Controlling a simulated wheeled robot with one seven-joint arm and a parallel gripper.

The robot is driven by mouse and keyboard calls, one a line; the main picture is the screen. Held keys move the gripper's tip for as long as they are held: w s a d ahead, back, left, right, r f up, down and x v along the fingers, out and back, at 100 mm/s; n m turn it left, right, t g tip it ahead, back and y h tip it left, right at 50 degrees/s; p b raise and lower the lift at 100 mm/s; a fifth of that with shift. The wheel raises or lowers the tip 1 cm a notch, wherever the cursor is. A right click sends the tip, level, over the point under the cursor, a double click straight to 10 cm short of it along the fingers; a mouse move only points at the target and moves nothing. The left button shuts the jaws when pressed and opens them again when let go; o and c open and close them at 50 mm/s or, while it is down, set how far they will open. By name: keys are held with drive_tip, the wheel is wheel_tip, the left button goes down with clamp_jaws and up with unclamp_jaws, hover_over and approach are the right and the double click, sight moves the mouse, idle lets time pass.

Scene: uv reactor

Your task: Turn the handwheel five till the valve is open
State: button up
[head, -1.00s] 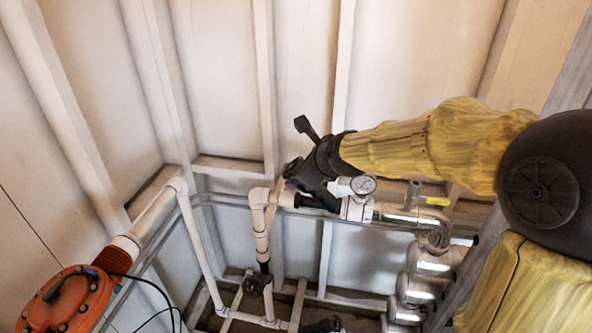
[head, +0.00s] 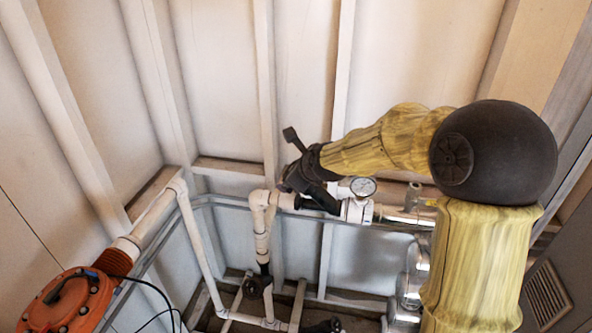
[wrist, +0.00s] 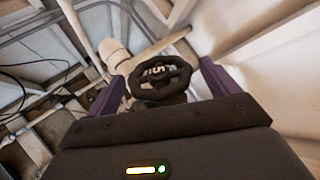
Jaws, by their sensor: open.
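A dark spoked handwheel (wrist: 160,77) shows in the wrist view, mounted on a pipe. Marks show through its spokes, but I cannot read them surely as a number. My gripper (wrist: 163,80) is open, with one purple finger on each side of the wheel. I cannot tell whether either finger touches the rim. In the head view my gripper (head: 287,184) is by the white elbow and the horizontal pipe. It hides the wheel between its fingers there.
A pressure gauge (head: 363,187) sits on the pipe just right of my gripper. Other dark handwheels (head: 255,286) are lower down. An orange round unit (head: 66,302) with black cables is at lower left. A wall with white ribs (head: 265,90) stands behind.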

drive_tip(key=c, duration=0.9)
drive_tip(key=shift+w+d+r+n+g+y+p, duration=0.15)
drive_tip(key=shift+n+g+y+p, duration=0.45)
drive_tip(key=shift+p, duration=1.05)
